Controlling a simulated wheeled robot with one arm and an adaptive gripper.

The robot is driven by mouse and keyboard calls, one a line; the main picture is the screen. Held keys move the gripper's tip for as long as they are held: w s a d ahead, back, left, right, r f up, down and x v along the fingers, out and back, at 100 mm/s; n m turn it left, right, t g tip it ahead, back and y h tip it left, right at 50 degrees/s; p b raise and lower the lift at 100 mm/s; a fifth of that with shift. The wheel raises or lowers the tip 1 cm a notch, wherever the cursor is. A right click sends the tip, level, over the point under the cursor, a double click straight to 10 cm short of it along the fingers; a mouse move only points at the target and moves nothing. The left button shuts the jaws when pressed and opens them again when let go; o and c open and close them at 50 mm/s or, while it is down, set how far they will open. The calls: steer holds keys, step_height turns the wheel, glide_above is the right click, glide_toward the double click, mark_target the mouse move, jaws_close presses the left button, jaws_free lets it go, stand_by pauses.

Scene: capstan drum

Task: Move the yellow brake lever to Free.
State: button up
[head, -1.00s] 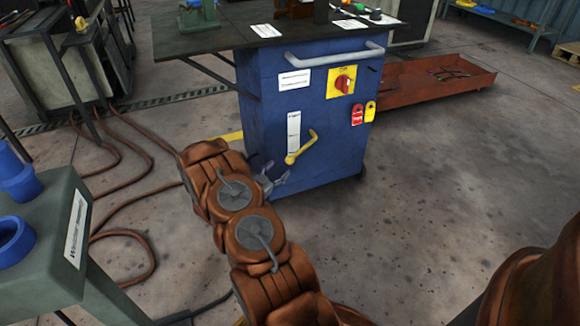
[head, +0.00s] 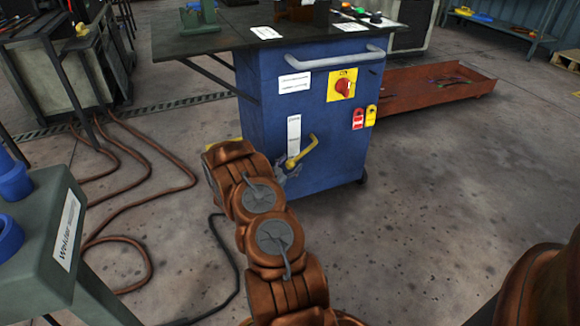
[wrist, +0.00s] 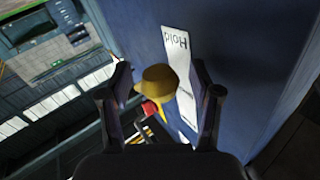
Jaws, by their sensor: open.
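The yellow brake lever (head: 303,151) is on the front of the blue cabinet (head: 262,130), its handle slanting up to the right from its hub. A tall white label (head: 293,136) is beside it. In the wrist view the label (wrist: 181,75) shows the word Hold at one end; its other wording is unreadable. My gripper (head: 281,172) is open at the lever's hub. In the wrist view the lever's yellow end (wrist: 158,76) shows between the two spread fingers. I cannot tell whether they touch it. A small red part (wrist: 149,107) shows below it.
A grey handle bar (head: 335,57) crosses the cabinet above the lever. A green-grey welder unit (head: 45,240) stands at left.

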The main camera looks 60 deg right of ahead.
steer(key=shift+c, duration=0.2)
jaws_close()
stand_by(0.5)
